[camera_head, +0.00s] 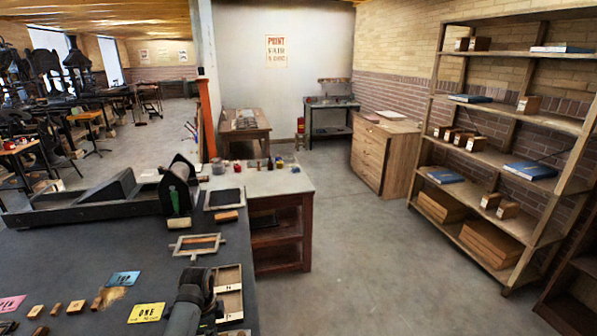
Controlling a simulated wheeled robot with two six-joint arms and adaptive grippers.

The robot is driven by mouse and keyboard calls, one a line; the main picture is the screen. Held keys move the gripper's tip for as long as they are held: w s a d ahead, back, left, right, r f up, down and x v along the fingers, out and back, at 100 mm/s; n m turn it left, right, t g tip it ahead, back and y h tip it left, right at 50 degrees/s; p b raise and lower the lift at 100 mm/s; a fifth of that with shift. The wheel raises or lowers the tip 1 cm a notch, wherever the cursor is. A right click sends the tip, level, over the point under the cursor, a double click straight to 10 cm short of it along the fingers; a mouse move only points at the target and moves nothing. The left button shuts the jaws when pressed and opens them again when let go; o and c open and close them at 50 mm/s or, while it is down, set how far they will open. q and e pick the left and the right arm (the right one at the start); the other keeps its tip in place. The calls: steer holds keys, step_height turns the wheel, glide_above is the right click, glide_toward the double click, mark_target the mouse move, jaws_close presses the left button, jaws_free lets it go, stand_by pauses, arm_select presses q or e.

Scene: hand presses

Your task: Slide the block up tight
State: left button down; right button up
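A pale frame (197,245) lies flat on the dark bench, with a narrow dark and orange-brown strip inside; whether this is a block touching the frame's sides is too small to tell. Small wooden blocks (76,307) lie loose at the bench's front left. A brown block (228,216) lies just below a dark square plate (224,198). One of my arms reaches up from the bottom edge, left of a shallow wooden tray, nearer than the frame. No gripper fingers show clearly. Which block the task means is unclear.
A black press (100,195) with a tall end housing spans the back of the bench (110,265). The tray (229,275) is at the right edge. Floor to the right is clear, up to shelves (480,155).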

arm_select(q)
steer(key=shift+d, duration=0.15)
stand_by(0.7)
steer(key=c, duration=1.2)
jaws_free()
steer(key=shift+o, duration=0.2)
step_height(320, 180, up, 5)
steer(key=p, duration=0.6)
step_height(320, 180, up, 2)
steer(key=shift+p, duration=0.95)
steer(key=shift+s, duration=0.1)
